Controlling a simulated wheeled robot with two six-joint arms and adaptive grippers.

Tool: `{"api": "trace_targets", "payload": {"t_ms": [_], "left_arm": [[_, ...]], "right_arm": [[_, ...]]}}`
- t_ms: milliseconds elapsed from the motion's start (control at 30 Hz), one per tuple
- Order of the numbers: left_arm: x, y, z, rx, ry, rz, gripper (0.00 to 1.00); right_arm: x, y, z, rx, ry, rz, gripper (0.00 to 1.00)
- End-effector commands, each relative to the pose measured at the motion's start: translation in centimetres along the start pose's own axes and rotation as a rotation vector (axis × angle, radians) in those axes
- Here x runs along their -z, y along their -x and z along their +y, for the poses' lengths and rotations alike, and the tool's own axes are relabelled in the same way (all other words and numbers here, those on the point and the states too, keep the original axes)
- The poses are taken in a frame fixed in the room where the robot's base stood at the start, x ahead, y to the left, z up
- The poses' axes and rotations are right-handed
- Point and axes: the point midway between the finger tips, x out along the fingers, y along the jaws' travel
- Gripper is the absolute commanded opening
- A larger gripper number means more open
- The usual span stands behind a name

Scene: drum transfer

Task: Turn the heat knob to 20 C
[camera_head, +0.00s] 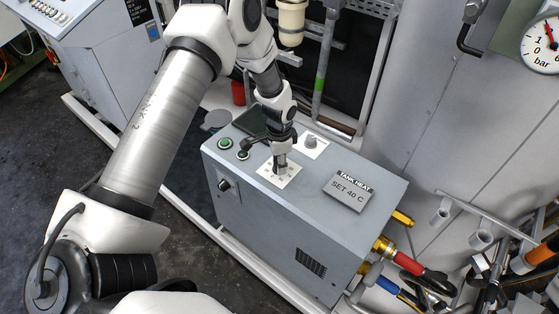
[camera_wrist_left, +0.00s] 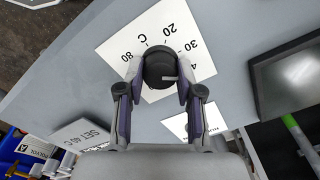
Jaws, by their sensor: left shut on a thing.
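The heat knob (camera_wrist_left: 160,68) is a dark round knob on a white dial plate (camera_wrist_left: 120,45) printed with C and 20, 30 and 80; a number starting with 4 is partly hidden. A short pale mark on the knob points right, toward that number. My left gripper (camera_head: 280,168) points down on the dial plate (camera_head: 291,181) on top of the grey box. In the wrist view its fingers (camera_wrist_left: 158,88) are shut on the knob from both sides. A sign (camera_head: 348,192) on the box reads TANK HEAT, SET 40 C. My right gripper is not in view.
A second knob (camera_head: 311,142) stands on its own white plate behind the gripper. Two green buttons (camera_head: 225,143) and a dark panel (camera_head: 250,121) lie to its left. A large tank (camera_head: 440,120) stands right of the grey box (camera_head: 270,225), with pipes and valves below.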

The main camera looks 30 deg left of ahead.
Motion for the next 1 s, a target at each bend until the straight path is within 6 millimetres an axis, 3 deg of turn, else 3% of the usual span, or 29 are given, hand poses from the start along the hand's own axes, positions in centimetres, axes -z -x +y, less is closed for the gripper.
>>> {"api": "trace_targets", "payload": {"t_ms": [1000], "left_arm": [[-0.4,-0.2,0.4,-0.005,0.962,-0.016,0.01]], "right_arm": [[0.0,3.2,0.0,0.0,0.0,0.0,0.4]]}}
